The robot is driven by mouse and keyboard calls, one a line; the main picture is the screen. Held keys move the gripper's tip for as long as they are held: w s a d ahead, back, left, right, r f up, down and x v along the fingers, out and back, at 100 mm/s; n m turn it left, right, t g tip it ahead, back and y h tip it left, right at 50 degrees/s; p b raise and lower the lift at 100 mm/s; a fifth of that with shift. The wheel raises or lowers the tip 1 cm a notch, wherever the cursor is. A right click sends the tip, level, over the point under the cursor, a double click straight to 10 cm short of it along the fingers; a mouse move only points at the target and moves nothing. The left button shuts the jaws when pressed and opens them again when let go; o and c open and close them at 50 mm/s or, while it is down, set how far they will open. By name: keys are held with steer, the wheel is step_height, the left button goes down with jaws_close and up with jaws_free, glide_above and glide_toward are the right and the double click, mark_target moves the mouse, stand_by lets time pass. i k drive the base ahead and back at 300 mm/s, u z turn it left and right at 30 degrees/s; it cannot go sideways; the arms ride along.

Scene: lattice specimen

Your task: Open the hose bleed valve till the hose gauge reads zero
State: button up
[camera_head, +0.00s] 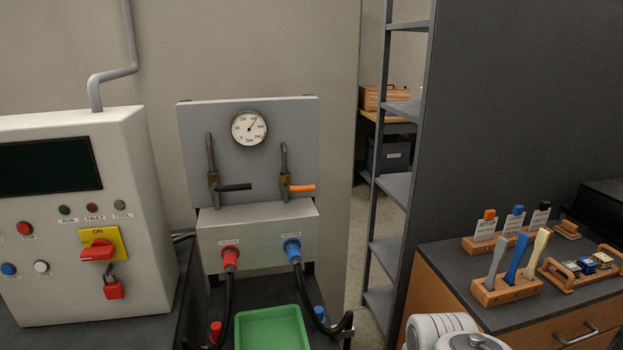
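A round white pressure gauge (249,128) is on the grey back panel (300,125). Its needle points up and to the right, well off the low end of the scale; the exact figure is too small to read. Below it are two pipe valves: one with a black lever (235,187) on the left and one with an orange lever (302,188) on the right. Both levers lie roughly level, pointing right. Which one is the bleed valve cannot be told. Black hoses run down from a red connector (230,257) and a blue connector (292,250). My gripper is not in view.
A green tray (272,330) sits below the connectors. A white control cabinet (80,285) with a red-and-yellow switch (100,246) and red padlock (113,287) stands left. At right, a bench (455,265) holds racks of coloured tools. My white arm parts show at bottom right.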

mark_target(287, 189)
steer(key=u, duration=0.35)
steer(key=i, duration=0.4)
steer(key=u, duration=1.7)
